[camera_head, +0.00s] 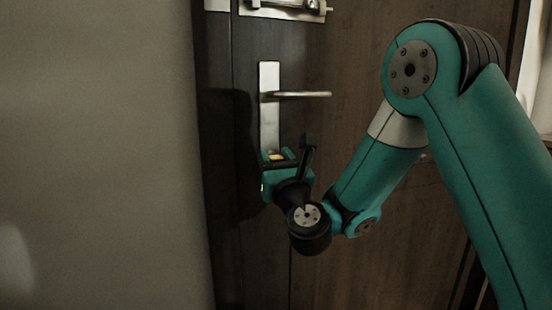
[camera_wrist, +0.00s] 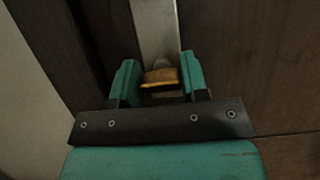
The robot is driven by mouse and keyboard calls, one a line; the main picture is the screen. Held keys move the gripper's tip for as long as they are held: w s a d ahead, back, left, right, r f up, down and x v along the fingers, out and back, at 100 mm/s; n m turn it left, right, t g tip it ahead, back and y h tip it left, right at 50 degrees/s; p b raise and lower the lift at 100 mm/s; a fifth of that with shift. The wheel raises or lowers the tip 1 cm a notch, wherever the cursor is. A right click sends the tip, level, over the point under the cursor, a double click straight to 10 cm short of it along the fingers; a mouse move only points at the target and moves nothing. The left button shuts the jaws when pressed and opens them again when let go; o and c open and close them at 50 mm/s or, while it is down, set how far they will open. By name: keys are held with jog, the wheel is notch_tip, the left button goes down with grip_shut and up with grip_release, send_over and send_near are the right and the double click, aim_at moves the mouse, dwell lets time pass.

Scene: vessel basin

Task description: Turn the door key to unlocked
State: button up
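The door key (camera_wrist: 160,78) shows in the wrist view as a flat yellow bow lying crosswise between the two fingers of my gripper (camera_wrist: 160,75). It sits low on the metal door plate (camera_wrist: 155,28). The bow spans nearly the whole gap between the teal fingers; I cannot tell whether they press on its edges. In the head view my gripper (camera_head: 270,158) is at the lower end of the door plate (camera_head: 269,115), with a bit of yellow showing there. The keyhole and key shaft are hidden.
A lever handle (camera_head: 302,94) sticks out to the right from the plate, above my gripper. Another metal fitting (camera_head: 285,9) is higher on the dark wooden door (camera_head: 350,60). A plain pale wall (camera_head: 100,150) stands close on the left.

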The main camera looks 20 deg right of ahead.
jog(key=c, duration=0.4)
